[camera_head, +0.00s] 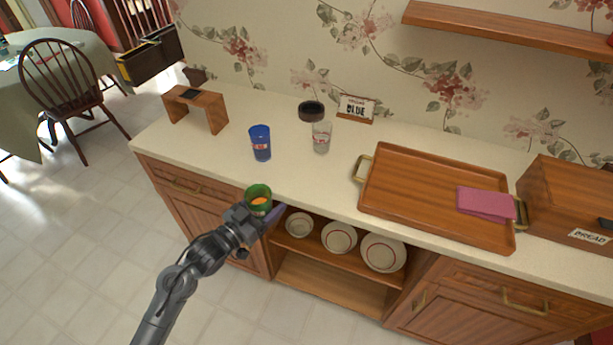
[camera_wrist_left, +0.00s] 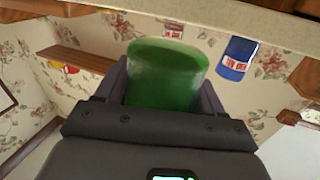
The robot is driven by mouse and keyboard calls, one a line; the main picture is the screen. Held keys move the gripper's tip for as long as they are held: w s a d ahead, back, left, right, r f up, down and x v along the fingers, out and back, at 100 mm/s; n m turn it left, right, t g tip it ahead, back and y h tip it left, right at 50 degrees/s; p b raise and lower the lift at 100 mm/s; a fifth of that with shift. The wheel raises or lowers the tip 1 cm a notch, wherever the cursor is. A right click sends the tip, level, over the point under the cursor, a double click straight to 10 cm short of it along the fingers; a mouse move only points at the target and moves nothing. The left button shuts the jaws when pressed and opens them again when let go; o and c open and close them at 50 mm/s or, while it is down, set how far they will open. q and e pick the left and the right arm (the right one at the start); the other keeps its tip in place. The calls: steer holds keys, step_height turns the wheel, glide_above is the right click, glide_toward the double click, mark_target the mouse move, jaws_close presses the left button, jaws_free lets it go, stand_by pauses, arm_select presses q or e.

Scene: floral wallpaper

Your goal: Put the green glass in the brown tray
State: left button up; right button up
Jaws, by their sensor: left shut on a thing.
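My left gripper (camera_head: 262,214) is shut on the green glass (camera_head: 258,193), in front of the counter's front edge. The glass looks roughly upright in the head view, with something orange showing inside it. In the left wrist view the green glass (camera_wrist_left: 165,75) fills the space between the two dark fingers. The brown tray (camera_head: 425,196) lies on the counter to the right, well apart from the glass. It is a wooden tray with a raised rim and brass handles, and a folded pink cloth (camera_head: 486,204) lies at its right side. My right gripper is not in view.
A blue glass (camera_head: 260,143) and a clear glass (camera_head: 321,137) stand on the counter behind the green glass. A wooden bread box (camera_head: 570,203) stands right of the tray. Bowls and plates (camera_head: 339,238) stand on an open shelf below. Counter between clear glass and tray is bare.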

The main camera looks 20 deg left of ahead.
arm_select(q)
steer(key=b+x, duration=0.3)
steer(key=x, duration=1)
steer(key=shift+w+d, duration=0.3)
steer(key=shift+w, duration=0.25)
steer(key=x, duration=0.3)
steer(key=shift+w+d+r+b, duration=0.1)
steer(key=shift+w+r+b, duration=0.2)
steer(key=shift+s+f, duration=0.1)
steer(key=shift+s, duration=0.05)
steer(key=shift+f, duration=0.15)
steer(key=o, duration=1.3)
steer(key=shift+f, duration=0.1)
